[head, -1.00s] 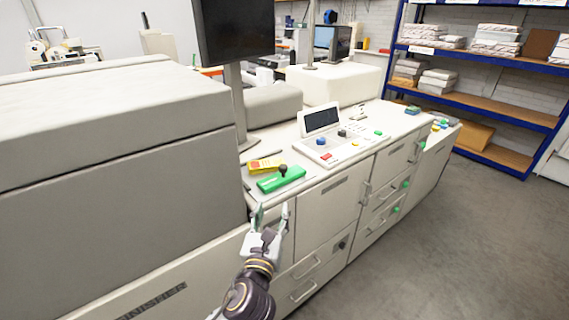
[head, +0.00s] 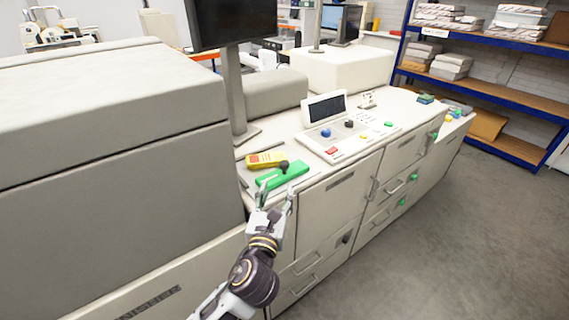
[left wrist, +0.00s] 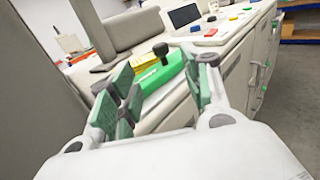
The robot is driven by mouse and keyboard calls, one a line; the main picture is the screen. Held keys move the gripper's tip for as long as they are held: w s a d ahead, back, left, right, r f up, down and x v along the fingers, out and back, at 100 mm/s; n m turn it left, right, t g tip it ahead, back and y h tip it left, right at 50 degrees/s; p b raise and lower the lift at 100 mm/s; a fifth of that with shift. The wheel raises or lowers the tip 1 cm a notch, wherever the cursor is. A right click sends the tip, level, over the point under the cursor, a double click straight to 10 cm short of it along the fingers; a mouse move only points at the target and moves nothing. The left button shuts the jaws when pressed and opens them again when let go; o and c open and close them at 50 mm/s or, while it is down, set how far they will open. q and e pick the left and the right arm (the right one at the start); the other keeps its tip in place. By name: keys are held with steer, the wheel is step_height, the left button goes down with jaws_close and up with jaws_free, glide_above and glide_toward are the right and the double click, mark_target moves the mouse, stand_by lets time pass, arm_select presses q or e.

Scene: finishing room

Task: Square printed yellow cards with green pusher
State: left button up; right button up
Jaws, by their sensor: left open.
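The green pusher (head: 282,176), a bar with a dark round knob, lies on the machine's light top near its front edge. The yellow cards (head: 264,159), with a red mark, lie just behind it. In the left wrist view, the pusher (left wrist: 160,75) and part of the yellow cards (left wrist: 147,62) show between and beyond the fingers. My left gripper (head: 275,190) is open and empty at the counter's front edge, just in front of the pusher. I cannot tell whether a fingertip touches it. My right gripper is not in view.
A control panel (head: 346,136) with coloured buttons and a small screen (head: 324,107) stands right of the cards. A monitor post (head: 235,95) rises behind them. The tall grey machine housing (head: 110,130) bounds the left. Cabinet handles (head: 307,262) stick out of the front.

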mark_target(283, 167)
arm_select(q)
steer(key=shift+w+d+p, duration=0.3)
steer(key=shift+w+d, duration=0.05)
steer(key=shift+w, duration=1.95)
steer(key=shift+w+d+p, duration=0.25)
steer(key=shift+w+d, duration=0.1)
steer(key=shift+w, duration=1.95)
steer(key=shift+w+d+p, duration=0.3)
steer(key=shift+w+d, duration=0.05)
steer(key=shift+w, duration=1.95)
jaws_close()
steer(key=shift+w+a, duration=0.1)
steer(key=shift+w+a+p, duration=0.6)
steer(key=shift+w+p, duration=0.1)
steer(key=shift+w, duration=0.15)
steer(key=shift+w+a, duration=0.45)
steer(key=shift+w, duration=0.15)
